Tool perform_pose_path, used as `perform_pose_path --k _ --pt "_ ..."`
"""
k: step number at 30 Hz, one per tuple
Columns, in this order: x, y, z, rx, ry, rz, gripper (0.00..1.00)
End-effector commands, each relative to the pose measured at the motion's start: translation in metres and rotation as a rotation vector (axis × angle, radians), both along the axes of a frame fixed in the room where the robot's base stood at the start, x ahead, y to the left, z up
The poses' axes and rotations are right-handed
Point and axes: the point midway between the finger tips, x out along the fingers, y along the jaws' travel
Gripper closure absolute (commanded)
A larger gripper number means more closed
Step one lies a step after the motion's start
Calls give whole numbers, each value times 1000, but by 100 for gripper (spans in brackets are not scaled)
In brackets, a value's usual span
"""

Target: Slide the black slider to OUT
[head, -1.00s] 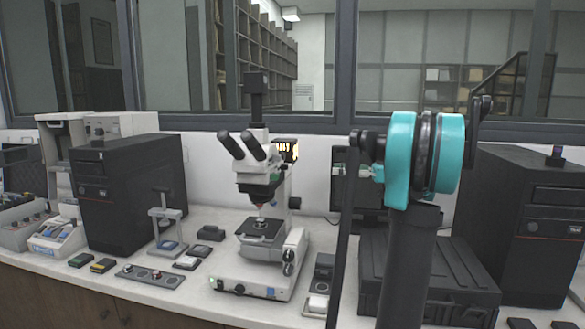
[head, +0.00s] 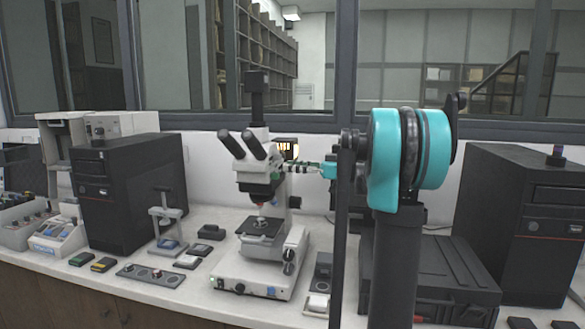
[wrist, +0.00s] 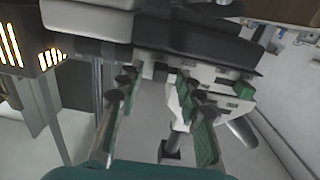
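The white and black microscope (head: 262,232) stands on the bench in the head view. Its head also fills the upper middle of the wrist view (wrist: 205,50), close to my gripper. My gripper (wrist: 155,82) is open, its two green-padded fingers apart and pointing at the side of the microscope head. In the head view my gripper (head: 282,167) is at the right side of that head, just below the eyepieces. Small black parts show around the fingertips, but I cannot tell which is the black slider. No OUT marking is readable. I cannot tell whether the fingertips touch the microscope.
A glowing lamp housing (head: 288,147) sits behind the microscope head and shows close by at the wrist view's left (wrist: 30,50). A black computer case (head: 118,195) stands left and a black toolbox (head: 430,280) right. Small items lie on the bench's front.

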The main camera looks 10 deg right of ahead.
Motion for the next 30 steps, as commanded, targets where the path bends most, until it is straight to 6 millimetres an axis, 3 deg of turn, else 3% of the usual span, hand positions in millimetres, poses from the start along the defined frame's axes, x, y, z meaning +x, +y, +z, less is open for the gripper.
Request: perform_pose_path --k 9,18,30 --pt "1 2 0 0 0 0 64" --pt "1 2 0 0 0 0 100" --pt "0 3 0 0 0 0 100"
